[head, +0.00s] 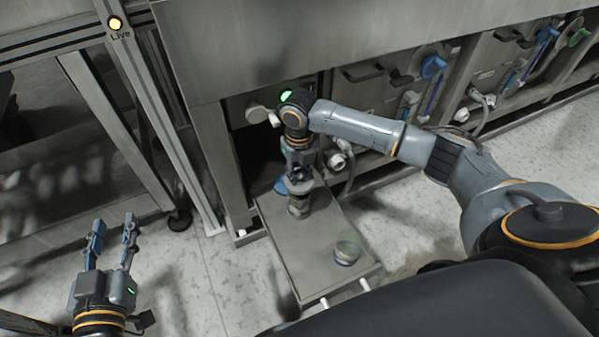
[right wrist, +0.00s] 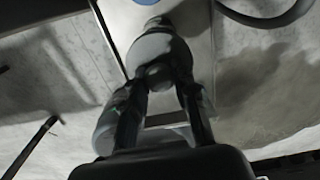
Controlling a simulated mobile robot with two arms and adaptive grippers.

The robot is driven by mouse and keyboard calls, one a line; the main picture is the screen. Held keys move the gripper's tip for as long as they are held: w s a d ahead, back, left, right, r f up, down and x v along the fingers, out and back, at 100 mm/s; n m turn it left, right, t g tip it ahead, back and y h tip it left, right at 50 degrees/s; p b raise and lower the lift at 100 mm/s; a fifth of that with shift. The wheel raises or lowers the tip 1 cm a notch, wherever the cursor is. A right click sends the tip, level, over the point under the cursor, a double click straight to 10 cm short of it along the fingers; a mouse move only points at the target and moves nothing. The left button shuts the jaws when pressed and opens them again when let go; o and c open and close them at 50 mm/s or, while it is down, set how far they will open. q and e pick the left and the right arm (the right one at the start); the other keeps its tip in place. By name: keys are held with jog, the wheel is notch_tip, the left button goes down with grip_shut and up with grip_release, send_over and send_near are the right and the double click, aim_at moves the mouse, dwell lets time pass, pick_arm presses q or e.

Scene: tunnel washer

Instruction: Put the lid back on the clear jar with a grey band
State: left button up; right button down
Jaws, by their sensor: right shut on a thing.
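My right gripper (head: 299,186) points down over the far part of a small metal table (head: 285,240). In the right wrist view it is shut on the knob of a round grey lid (right wrist: 152,45). A greyish jar (head: 299,208) stands upright on the table directly below the right gripper. Its band is too small and shaded to make out, and I cannot tell whether the lid rests on it or is just above. My left gripper (head: 112,238) is open and empty over the floor at the left.
A second clear, greenish jar (head: 347,248) with a bluish lower band stands near the table's front right. A blue round thing (head: 281,186) lies at the table's far left edge. The washer's steel front and a frame post (head: 165,120) stand behind.

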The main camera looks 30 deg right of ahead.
aim_at(299, 181)
jog(key=shift+f+b, duration=0.6)
jog(key=shift+b, duration=0.1)
jog(key=shift+f+b, duration=0.45)
jog(key=shift+f, duration=0.25)
pick_arm(q)
notch_tip(299, 181, up, 12)
jog(key=s+d+t+h, duration=0.1)
jog(key=s+t+h, duration=0.1)
jog(key=t, duration=0.5)
jog(key=shift+f+h, duration=0.15)
jog(key=shift+h, duration=0.15)
pick_arm(e)
jog(key=shift+f, duration=0.75)
pick_arm(q)
jog(key=shift+s, duration=0.1)
jog(key=shift+f, duration=0.15)
jog(key=shift+w+f, duration=0.25)
jog(key=shift+w, duration=0.05)
jog(key=shift+w+f+g, duration=0.25)
jog(key=shift+f+g, duration=0.25)
jog(key=shift+w+f+g+y, duration=0.2)
jog(key=shift+f+g+y, duration=0.1)
jog(key=shift+f+y, duration=0.25)
jog(key=shift+w+f+g+p, duration=0.15)
jog(key=shift+f+g+p, duration=0.2)
jog(key=shift+f, duration=0.2)
